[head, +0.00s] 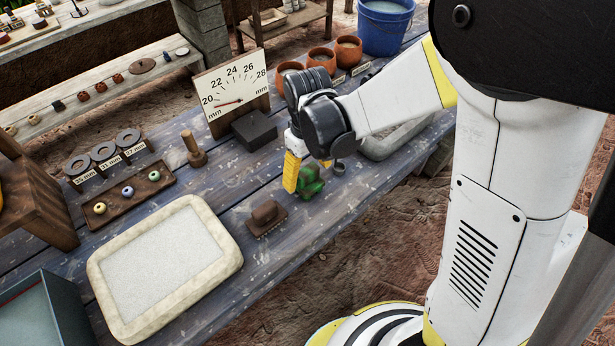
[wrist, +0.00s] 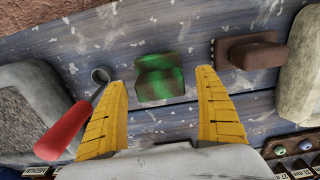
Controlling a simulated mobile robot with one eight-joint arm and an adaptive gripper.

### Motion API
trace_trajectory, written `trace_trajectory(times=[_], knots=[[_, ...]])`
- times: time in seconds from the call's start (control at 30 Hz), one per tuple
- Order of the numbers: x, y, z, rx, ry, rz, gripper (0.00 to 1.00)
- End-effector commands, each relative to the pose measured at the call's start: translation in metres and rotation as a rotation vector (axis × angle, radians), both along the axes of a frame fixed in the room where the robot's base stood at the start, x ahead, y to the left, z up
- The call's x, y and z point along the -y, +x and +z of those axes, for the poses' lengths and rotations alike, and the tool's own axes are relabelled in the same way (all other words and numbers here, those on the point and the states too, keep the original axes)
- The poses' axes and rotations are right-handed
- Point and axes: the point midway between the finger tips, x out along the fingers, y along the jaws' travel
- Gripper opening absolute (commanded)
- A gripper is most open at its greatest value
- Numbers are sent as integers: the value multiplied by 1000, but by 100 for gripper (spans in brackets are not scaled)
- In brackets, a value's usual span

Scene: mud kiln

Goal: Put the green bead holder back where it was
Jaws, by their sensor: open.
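The green bead holder (head: 310,183) is a small stepped block on the blue-grey plank bench. In the wrist view the green holder (wrist: 158,79) lies between and just beyond my gripper's two yellow fingertips, with space on both sides. My gripper (head: 300,172) is open above and beside the holder in the head view and hides part of it. In the wrist view my gripper (wrist: 161,76) is empty, its fingers spread. I cannot tell from these frames whether the holder touches a finger.
A brown block tool (head: 265,217) sits left of the holder. A red-handled scoop (wrist: 66,130) lies close to one finger. A sand tray (head: 165,265), a bead tray (head: 128,194), a dial gauge board (head: 232,92) and orange pots (head: 321,58) stand around on the bench.

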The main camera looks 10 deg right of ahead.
Motion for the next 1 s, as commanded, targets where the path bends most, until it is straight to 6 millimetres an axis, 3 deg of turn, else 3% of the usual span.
trace_trajectory(times=[0.03,0.1,0.3,0.63,0.77,1.0], knots=[[0,0,18,0,0,0,82],[0,0,34,0,0,0,82],[0,0,67,0,0,0,82],[4,-2,84,14,5,-15,82],[24,-11,110,80,24,-83,82],[80,-50,171,305,93,-308,82]])
